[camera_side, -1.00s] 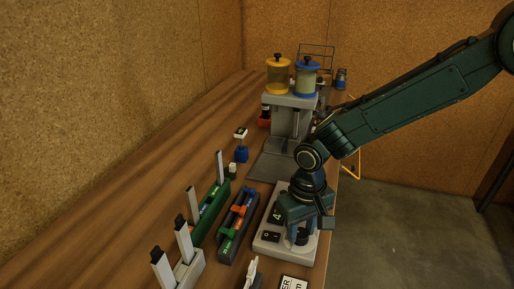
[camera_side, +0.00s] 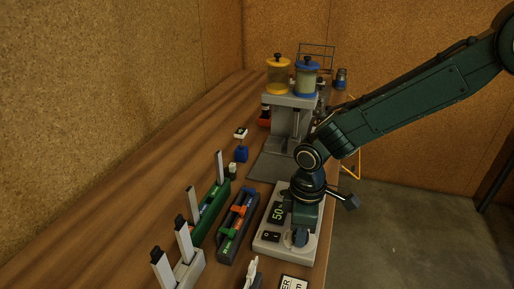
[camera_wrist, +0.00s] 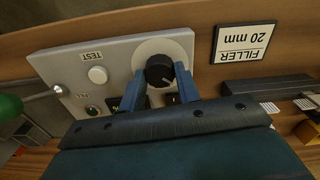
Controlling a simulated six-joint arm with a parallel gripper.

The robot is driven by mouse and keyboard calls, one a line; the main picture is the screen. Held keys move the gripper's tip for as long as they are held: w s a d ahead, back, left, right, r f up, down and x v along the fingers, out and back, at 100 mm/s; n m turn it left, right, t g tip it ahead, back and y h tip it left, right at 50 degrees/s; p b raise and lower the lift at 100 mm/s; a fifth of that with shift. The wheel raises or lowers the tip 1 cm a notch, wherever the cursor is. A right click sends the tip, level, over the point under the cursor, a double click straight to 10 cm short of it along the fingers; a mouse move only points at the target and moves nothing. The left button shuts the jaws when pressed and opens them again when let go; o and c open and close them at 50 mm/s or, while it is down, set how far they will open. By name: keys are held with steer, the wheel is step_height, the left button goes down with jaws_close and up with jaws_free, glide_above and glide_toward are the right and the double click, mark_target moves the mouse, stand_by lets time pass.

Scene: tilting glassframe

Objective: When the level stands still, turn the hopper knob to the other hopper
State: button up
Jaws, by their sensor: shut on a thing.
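My gripper (camera_side: 300,237) points down at the grey control box (camera_side: 270,245) near the front of the bench. In the wrist view its two blue fingers (camera_wrist: 158,78) stand on either side of a black knob (camera_wrist: 160,70) on a round pale plate and are shut on it. The frames do not show whether this is the hopper knob. The box's display (camera_side: 277,213) seems to read 50. The yellow hopper (camera_side: 278,77) and the blue hopper (camera_side: 306,78) stand side by side on the grey stand at the back. I cannot make out a level in them.
A TEST button (camera_wrist: 98,75) sits on the box panel beside the knob. A FILLER 20 mm label (camera_wrist: 244,43) lies beside the box. A dark tray (camera_side: 237,228) and a green rack (camera_side: 210,212) stand left of the box.

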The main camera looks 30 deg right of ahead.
steer(key=shift+n, duration=0.8)
steer(key=o, duration=1)
steer(key=shift+c, duration=0.2)
steer(key=shift+r, duration=0.1)
step_height(320, 180, up, 14)
